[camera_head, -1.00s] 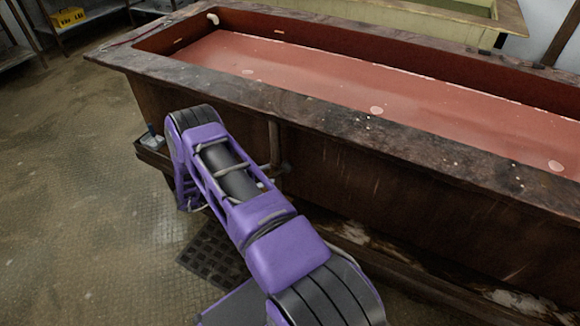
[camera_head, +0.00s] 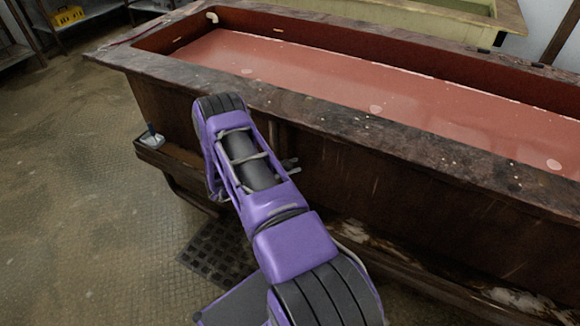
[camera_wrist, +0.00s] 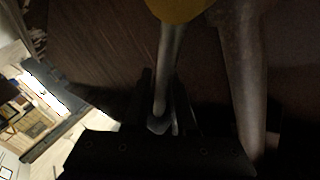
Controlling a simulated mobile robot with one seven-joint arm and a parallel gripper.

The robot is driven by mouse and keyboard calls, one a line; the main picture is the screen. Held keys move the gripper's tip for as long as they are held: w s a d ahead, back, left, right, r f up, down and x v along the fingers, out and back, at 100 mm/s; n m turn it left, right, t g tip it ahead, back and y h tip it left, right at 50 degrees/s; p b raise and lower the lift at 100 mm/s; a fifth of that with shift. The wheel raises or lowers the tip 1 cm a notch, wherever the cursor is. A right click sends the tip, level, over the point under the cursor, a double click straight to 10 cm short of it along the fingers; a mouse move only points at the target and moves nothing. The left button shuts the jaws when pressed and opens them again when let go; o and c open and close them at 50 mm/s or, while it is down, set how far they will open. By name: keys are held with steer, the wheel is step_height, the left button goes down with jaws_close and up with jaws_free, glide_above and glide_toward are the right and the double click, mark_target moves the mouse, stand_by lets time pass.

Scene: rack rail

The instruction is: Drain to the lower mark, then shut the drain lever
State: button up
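The long dark tank (camera_head: 345,125) holds reddish liquid (camera_head: 330,84), whose surface lies below the rim. Small pale marks (camera_head: 181,41) show on the inner wall, but I cannot read which is the lower one. In the wrist view a metal lever (camera_wrist: 168,75) with a yellow part (camera_wrist: 178,9) at its top runs down between the dark fingers of my gripper (camera_wrist: 166,112). A thicker pipe (camera_wrist: 243,75) stands to its right. Whether the fingers press on the lever is too dark to tell. In the head view my purple arm hides most of the drain area.
A floor grate (camera_head: 214,252) lies beside the tank under my arm. A small blue-and-white object (camera_head: 151,137) sits on a side ledge (camera_head: 165,155). A yellow box (camera_head: 68,17) is on a shelf at the back left. A pale tank (camera_head: 450,12) stands behind. The left floor is clear.

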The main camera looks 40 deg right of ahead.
jaws_close()
stand_by(1.1)
